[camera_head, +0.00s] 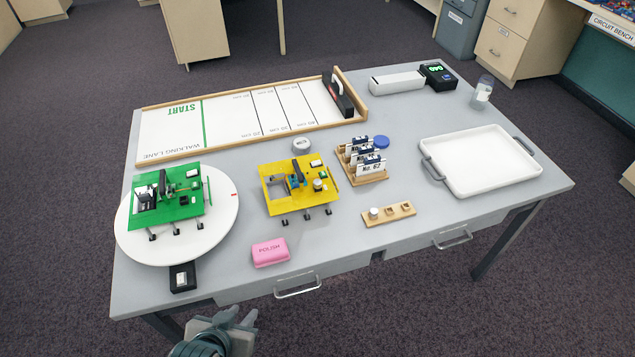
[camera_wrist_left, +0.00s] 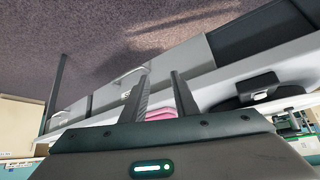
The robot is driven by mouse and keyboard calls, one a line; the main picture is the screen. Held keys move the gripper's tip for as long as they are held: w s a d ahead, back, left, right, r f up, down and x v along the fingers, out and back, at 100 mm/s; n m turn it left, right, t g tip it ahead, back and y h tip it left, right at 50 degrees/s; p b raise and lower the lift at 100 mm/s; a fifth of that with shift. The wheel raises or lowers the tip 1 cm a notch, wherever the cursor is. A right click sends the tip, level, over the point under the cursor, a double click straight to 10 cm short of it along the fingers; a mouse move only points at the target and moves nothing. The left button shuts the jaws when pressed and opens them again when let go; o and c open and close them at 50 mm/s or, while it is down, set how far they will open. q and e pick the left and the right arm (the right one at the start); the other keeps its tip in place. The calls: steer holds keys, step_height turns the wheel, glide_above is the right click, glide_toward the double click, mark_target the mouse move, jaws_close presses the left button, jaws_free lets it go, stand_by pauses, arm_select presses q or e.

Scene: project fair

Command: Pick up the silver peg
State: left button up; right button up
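A small wooden block (camera_head: 390,214) with a row of holes lies near the front of the table. A short silver-white peg (camera_head: 374,212) stands upright in its left end. My left gripper (camera_head: 240,316) is low in front of the table's front edge, left of the block and well away from the peg. In the left wrist view, the fingers of my left gripper (camera_wrist_left: 161,92) are spread apart with nothing held between them. The peg cannot be made out there. My right gripper is in neither view.
A pink polish block (camera_head: 270,252) lies near the front edge. A green board sits on a white turntable (camera_head: 225,215), with a yellow board (camera_head: 292,186) beside it. A card rack (camera_head: 364,180) stands behind the wooden block. A white tray (camera_head: 480,160) is at right.

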arm_select(q)
steer(key=w+d+r+m+t+h, duration=0.1)
steer(key=w+d+r+t+h, duration=0.2)
steer(key=w+d+r+t, duration=0.5)
steer(key=w+d+r, duration=0.3)
steer(key=w+r, duration=0.1)
steer(key=w, duration=0.1)
steer(key=shift+w+d+r+h, duration=0.2)
steer(key=shift+d+h, duration=0.1)
steer(key=shift+d, duration=0.1)
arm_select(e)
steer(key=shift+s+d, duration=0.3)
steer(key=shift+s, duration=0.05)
arm_select(q)
steer(key=shift+w, duration=0.1)
